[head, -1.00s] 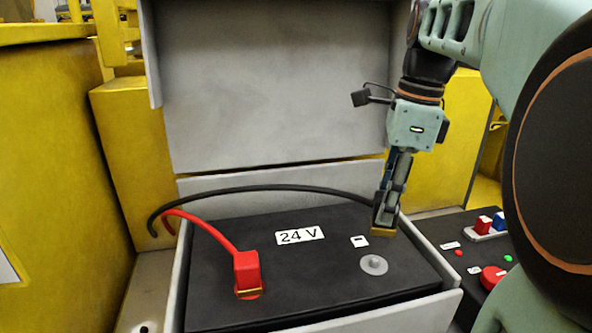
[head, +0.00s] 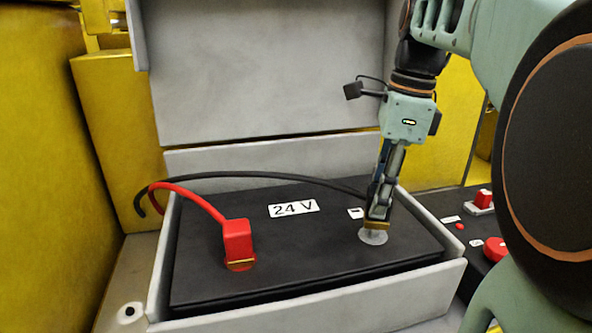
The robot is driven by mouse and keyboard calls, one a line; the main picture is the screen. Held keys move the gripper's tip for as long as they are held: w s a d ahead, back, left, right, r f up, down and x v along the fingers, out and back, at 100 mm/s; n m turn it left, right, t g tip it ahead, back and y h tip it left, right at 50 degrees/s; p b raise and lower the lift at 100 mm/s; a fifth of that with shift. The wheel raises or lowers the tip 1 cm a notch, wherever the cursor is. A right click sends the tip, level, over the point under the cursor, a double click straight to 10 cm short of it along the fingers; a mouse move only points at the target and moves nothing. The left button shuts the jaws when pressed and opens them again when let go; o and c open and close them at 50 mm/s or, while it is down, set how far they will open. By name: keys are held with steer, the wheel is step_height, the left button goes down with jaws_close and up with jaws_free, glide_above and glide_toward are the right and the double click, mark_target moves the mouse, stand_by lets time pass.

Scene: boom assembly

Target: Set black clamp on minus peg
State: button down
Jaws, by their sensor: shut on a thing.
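The black battery (head: 300,255) with a "24 V" label sits in a grey open box. The minus peg (head: 373,237) is a grey round base on the battery's right side, partly covered from above. My gripper (head: 378,214) points down and is shut on the black clamp, of which a brass-coloured lower edge (head: 376,225) shows. The clamp is right over the peg base; I cannot tell whether it touches the peg. The black cable (head: 270,178) arcs from the left to the clamp. The red clamp (head: 238,243) stands on the other terminal at the left.
The box's grey lid (head: 260,80) stands upright behind the battery. The box's front wall (head: 320,295) rises along the near side. A dark panel with a red button (head: 495,249) lies to the right. Yellow structure (head: 105,130) stands at the left.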

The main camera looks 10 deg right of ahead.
steer(key=shift+f, duration=0.15)
stand_by(0.5)
steer(key=shift+f, duration=0.3)
steer(key=shift+f+b, duration=0.4)
steer(key=shift+f, duration=0.65)
stand_by(1.9)
steer(key=c, duration=1.4)
jaws_free()
steer(key=r, duration=0.8)
steer(key=d+r, duration=0.1)
steer(key=r, duration=0.3)
steer(key=shift+s+d, duration=0.1)
steer(key=shift+s, duration=0.15)
